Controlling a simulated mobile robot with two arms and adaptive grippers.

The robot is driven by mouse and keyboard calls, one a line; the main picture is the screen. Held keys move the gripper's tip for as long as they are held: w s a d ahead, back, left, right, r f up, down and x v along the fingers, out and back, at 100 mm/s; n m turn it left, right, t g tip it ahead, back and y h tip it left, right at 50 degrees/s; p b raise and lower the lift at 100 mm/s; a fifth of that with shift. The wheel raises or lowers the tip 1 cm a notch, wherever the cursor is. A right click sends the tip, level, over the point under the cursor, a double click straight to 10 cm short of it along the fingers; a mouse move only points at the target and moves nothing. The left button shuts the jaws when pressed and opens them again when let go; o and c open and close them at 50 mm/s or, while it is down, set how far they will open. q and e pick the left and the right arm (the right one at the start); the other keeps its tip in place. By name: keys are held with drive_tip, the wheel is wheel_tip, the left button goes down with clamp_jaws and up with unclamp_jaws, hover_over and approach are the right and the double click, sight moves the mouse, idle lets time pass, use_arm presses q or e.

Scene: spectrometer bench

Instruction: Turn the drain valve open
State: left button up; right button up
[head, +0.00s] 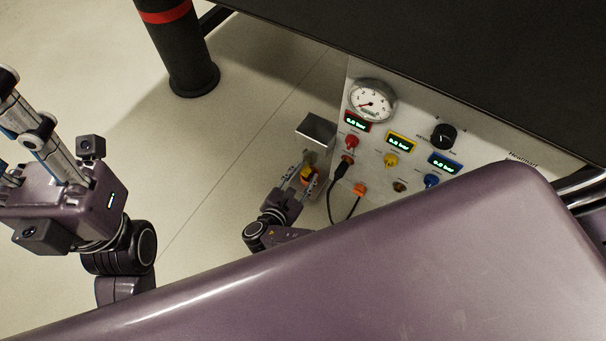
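My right gripper (306,172) is beside the left edge of the valve panel, below a grey metal box (317,129). A small yellow and orange-red part (308,174), perhaps the drain valve's handle, shows between its spread fingers. I cannot tell whether the fingers touch it; the fingers partly hide it. No readable label marks the drain valve. My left gripper (22,112) is raised at the left edge, far from the panel, partly cut off by the frame; its opening is unclear.
The white panel (375,147) carries a round gauge (371,101), lit displays, red, yellow and blue knobs, a black dial (444,136) and a plugged black cable (331,207). A dark bench top (450,60) overhangs it. A black post (187,60) stands behind. Floor at left is clear.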

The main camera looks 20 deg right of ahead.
drive_tip(key=v, duration=0.7)
drive_tip(key=shift+s+a, duration=0.15)
drive_tip(key=shift+s, duration=0.05)
drive_tip(key=shift+r, duration=0.1)
